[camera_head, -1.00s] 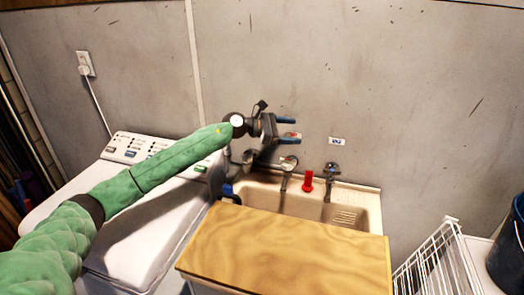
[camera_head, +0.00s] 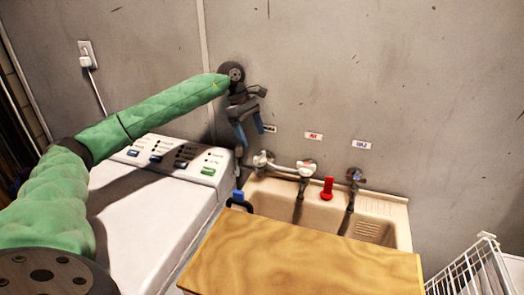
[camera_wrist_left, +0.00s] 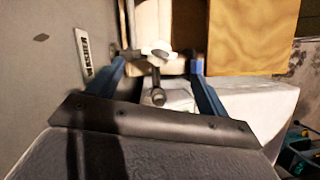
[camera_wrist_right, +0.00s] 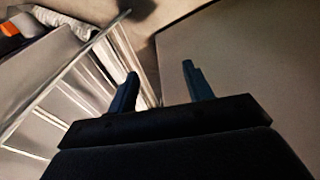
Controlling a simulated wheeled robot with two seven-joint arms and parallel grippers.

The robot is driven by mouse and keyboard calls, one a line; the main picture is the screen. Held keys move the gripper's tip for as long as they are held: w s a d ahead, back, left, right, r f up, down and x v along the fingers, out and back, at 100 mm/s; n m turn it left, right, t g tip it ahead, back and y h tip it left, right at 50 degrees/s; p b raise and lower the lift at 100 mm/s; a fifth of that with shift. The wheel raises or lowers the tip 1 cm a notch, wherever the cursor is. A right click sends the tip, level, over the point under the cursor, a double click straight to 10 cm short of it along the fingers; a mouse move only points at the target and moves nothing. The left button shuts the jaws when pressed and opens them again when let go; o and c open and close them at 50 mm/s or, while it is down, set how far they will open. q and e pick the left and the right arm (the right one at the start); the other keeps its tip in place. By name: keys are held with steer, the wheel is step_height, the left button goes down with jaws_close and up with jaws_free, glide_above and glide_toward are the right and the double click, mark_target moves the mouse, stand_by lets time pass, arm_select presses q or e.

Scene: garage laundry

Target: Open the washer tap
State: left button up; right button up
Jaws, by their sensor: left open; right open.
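The washer tap (camera_head: 262,160) is the leftmost of the taps along the back of the sink, below a wall label. My left gripper (camera_head: 251,146) is open and points down, above and slightly left of this tap. My right gripper (camera_wrist_right: 160,72) is open and empty in the right wrist view, away from the taps and outside the head view.
The hot tap (camera_head: 305,168) and another tap (camera_head: 354,174) stand to the right, with a red object (camera_head: 327,188) between them. A wooden board (camera_head: 300,255) covers the sink's (camera_head: 398,212) front. The washing machine (camera_head: 140,215) is left, a white rack (camera_head: 470,270) right.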

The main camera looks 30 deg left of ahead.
mark_target(259, 154)
arm_select(q)
steer(key=p+x, duration=0.2)
steer(key=x, duration=0.3)
steer(key=shift+d+f, duration=0.15)
steer(key=shift+f, duration=0.1)
steer(key=shift+d+f, duration=0.25)
steer(key=shift+f, duration=0.45)
arm_select(e)
step_height(259, 154, down, 9)
steer(key=s+d, duration=0.1)
steer(key=s, duration=0.1)
steer(key=shift+d, duration=0.35)
steer(key=shift+s+r, duration=0.1)
arm_select(q)
steer(key=c, duration=1)
